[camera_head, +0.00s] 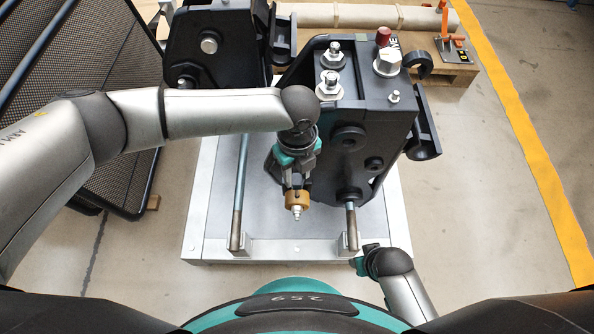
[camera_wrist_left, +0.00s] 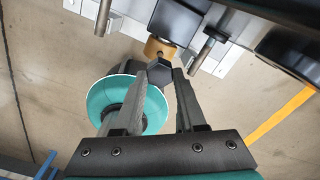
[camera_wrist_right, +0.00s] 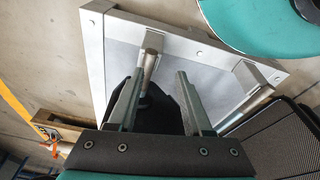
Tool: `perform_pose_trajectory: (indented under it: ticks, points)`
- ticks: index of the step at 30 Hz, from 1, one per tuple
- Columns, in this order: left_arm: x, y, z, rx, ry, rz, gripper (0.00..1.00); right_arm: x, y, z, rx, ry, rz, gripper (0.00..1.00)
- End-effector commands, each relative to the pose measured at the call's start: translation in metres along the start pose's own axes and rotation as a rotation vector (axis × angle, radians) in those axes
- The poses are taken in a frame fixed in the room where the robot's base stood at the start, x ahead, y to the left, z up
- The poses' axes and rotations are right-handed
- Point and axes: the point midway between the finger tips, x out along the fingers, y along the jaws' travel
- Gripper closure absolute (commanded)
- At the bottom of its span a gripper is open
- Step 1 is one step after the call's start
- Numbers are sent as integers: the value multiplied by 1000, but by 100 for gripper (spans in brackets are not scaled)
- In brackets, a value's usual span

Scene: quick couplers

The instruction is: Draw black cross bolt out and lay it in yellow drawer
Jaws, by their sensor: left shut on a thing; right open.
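The black quick coupler (camera_head: 360,125) stands on a metal pallet (camera_head: 270,248). Round black bosses (camera_head: 349,138) show on its side; I cannot tell which, if any, is the black cross bolt. My right gripper (camera_wrist_right: 155,80) is open and empty near the pallet's front right corner. No yellow drawer is visible.
Steel rods with brown ends (camera_head: 238,200) rest in brackets at the pallet's front. A second black coupler (camera_head: 215,45) stands behind. A black mesh panel (camera_head: 75,70) is at left. A wooden pallet (camera_head: 460,70) lies back right. The floor at right is clear.

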Motion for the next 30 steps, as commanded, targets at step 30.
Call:
perform_pose_trajectory:
  ticks: [30]
  points:
    - [-15, 0, 0, 0, 0, 0, 100, 25, 11, 31, -11, -26, 16, 50]
